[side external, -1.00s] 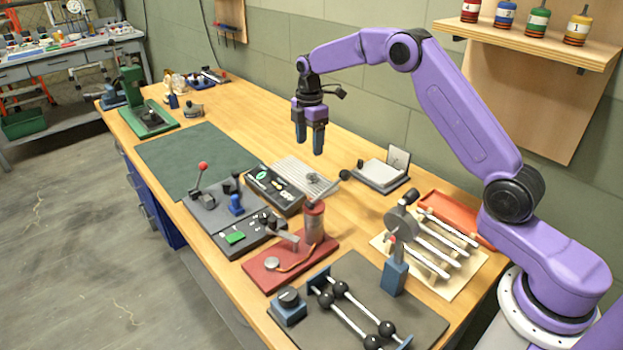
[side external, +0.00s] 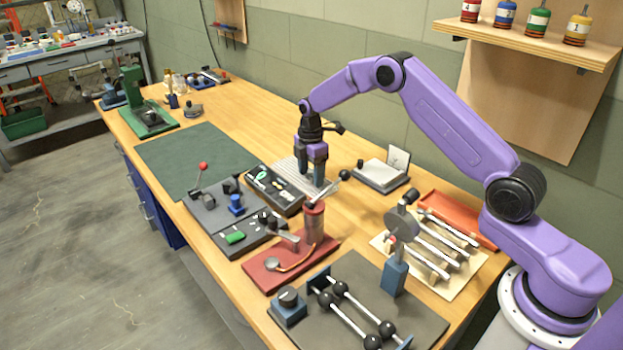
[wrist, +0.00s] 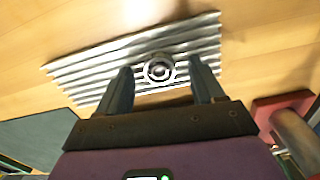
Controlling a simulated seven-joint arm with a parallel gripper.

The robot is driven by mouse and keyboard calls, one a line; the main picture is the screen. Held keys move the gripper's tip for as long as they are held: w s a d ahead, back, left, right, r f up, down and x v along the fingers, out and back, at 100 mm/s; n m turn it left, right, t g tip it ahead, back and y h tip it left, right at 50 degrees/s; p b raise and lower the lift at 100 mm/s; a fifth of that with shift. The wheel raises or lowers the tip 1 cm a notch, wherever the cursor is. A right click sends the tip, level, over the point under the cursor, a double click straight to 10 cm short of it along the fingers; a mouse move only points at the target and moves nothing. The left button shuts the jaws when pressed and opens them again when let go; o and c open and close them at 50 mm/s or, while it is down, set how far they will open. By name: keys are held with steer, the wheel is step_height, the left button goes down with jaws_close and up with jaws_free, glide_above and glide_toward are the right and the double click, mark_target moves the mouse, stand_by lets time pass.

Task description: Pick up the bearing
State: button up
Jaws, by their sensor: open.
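The bearing (wrist: 159,68) is a small metal ring with a dark centre, lying on a ribbed silver plate (wrist: 85,80) in the wrist view. My gripper (wrist: 160,76) is open, with one finger on each side of the bearing in that view. No contact between fingers and bearing shows. In the side view my gripper (side external: 312,180) points down just over the ribbed plate (side external: 284,166), and the bearing is hidden there behind the fingers.
A black tray of small parts (side external: 272,190) sits left of the plate. A red-based fixture with a cylinder (side external: 315,225) stands in front. A grey block device (side external: 381,175) is at the right. Open wood lies behind the plate.

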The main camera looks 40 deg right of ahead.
steer(key=c, duration=1.1)
steer(key=shift+c, duration=0.2)
steer(key=shift+r, duration=0.15)
